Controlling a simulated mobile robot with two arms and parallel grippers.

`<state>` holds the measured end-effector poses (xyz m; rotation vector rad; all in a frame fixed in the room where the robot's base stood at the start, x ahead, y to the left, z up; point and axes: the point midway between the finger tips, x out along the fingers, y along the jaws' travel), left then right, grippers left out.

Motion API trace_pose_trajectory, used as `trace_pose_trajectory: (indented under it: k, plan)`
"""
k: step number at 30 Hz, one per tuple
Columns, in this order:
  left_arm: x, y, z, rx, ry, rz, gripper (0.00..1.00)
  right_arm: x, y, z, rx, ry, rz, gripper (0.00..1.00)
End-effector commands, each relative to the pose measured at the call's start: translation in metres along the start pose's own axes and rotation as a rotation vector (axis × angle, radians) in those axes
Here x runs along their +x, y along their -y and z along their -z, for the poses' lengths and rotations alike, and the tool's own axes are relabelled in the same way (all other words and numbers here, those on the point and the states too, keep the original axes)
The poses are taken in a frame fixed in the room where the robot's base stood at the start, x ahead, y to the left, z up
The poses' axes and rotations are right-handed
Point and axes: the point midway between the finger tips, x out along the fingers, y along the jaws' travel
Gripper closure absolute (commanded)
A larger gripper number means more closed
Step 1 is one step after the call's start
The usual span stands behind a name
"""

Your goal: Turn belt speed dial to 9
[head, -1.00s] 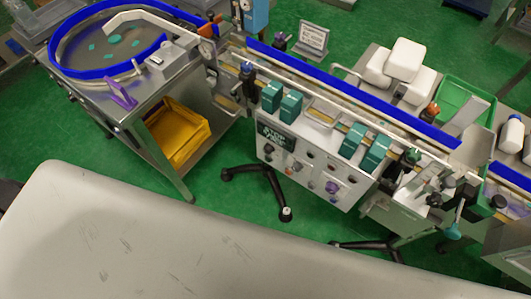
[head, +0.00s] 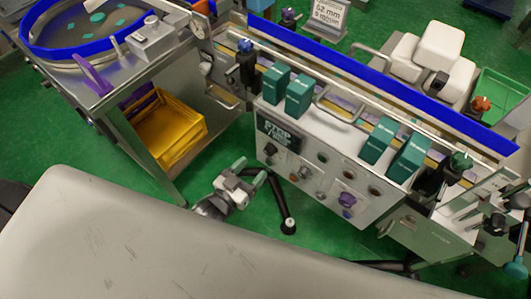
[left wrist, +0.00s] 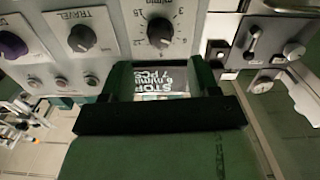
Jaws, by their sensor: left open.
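The belt speed dial is a black knob (head: 270,148) at the left end of the white control panel, just below the dark display. In the left wrist view the dial (left wrist: 160,32) sits on a pale plate marked in m/min with numbers around it; I cannot tell its setting. My left gripper (head: 250,171) is open and empty, in front of the panel's lower left and apart from the dial. In the left wrist view its two green fingers (left wrist: 158,78) stand apart below the dial, with part of the lettered display between them. My right gripper is not in view.
A TRAVEL dial (left wrist: 82,38) and a purple knob (head: 347,199) share the panel (head: 322,195). Teal boxes (head: 299,92) stand above it. A yellow crate (head: 168,130) is under the turntable bench at left. A black stand leg (head: 283,205) is near my gripper.

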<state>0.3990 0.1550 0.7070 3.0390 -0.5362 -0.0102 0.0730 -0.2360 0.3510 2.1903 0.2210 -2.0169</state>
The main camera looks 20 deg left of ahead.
Motion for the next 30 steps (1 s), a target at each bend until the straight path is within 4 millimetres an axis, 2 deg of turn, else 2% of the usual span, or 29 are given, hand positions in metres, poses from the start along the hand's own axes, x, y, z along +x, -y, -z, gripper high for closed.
trace_pose_trajectory:
  k: [3,9,15,22,23,30]
  plan:
    - [0.026,0.001,0.001,0.000,-0.002,0.001,0.39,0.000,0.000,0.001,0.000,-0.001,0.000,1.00]
    - [0.054,0.000,0.000,0.001,0.000,0.001,0.39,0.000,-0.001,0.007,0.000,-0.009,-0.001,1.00]
    - [0.066,0.000,-0.001,0.000,0.002,0.001,0.39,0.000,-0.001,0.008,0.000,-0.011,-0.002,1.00]
    - [0.066,0.000,-0.001,0.000,0.002,0.001,0.39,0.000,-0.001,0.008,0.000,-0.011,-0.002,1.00]
    - [0.066,0.000,-0.001,0.000,0.002,0.001,0.41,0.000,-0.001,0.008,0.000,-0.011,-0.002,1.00]
    - [0.066,0.000,-0.001,0.001,0.002,0.001,0.77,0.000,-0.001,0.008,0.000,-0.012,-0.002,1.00]
